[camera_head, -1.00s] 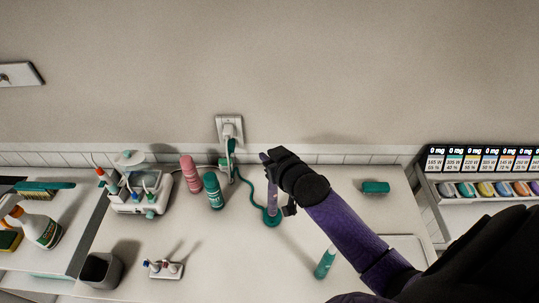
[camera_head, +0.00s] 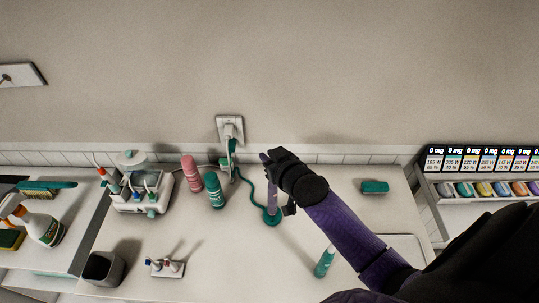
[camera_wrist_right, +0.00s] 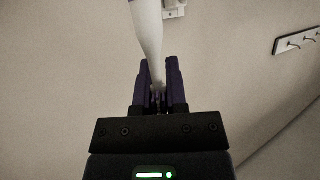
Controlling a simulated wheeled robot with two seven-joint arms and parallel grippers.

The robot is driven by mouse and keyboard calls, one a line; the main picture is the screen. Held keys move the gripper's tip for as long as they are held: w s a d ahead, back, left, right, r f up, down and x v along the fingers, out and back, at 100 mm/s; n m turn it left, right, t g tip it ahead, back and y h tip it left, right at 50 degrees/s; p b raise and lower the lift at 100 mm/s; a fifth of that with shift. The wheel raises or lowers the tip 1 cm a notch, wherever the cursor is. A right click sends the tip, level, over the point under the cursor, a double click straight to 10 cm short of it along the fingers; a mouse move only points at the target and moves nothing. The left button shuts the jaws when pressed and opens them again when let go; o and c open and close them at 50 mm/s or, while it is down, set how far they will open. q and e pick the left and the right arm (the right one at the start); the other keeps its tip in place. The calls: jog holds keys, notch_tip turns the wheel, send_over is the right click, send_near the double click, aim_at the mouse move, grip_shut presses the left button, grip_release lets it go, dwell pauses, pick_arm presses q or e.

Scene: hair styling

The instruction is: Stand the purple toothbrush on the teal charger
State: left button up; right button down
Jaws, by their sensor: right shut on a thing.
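The purple toothbrush (camera_head: 271,197) is roughly upright in the head view, with its lower end over the teal charger (camera_head: 272,221). That end appears to meet the charger, but I cannot tell whether it is seated. My right gripper (camera_head: 273,168) is shut on the upper part of the toothbrush and hides some of it. In the right wrist view, a pale length of the toothbrush (camera_wrist_right: 149,40) runs down from the top edge to between the fingers of my right gripper (camera_wrist_right: 158,85). My left gripper is not in view.
A pink bottle (camera_head: 190,173) and a teal bottle (camera_head: 214,190) stand left of the charger, near the wall outlet (camera_head: 230,128). A teal-and-white tube (camera_head: 325,262) stands at front right. A teal block (camera_head: 375,187) lies to the right. A grey cup (camera_head: 104,268) is at front left.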

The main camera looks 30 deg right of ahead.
jog(key=shift+f+b, duration=0.5)
jog(key=shift+f, duration=0.2)
jog(key=c, duration=0.9)
grip_release()
jog(key=shift+c, duration=0.2)
jog(key=shift+r, duration=0.1)
jog(key=shift+s+r+p, duration=0.2)
jog(key=shift+s+p, duration=0.05)
jog(key=shift+p, duration=0.2)
jog(key=p+v, duration=0.8)
jog(key=v, duration=0.2)
jog(key=shift+s+p, duration=0.2)
jog(key=shift+p, duration=0.15)
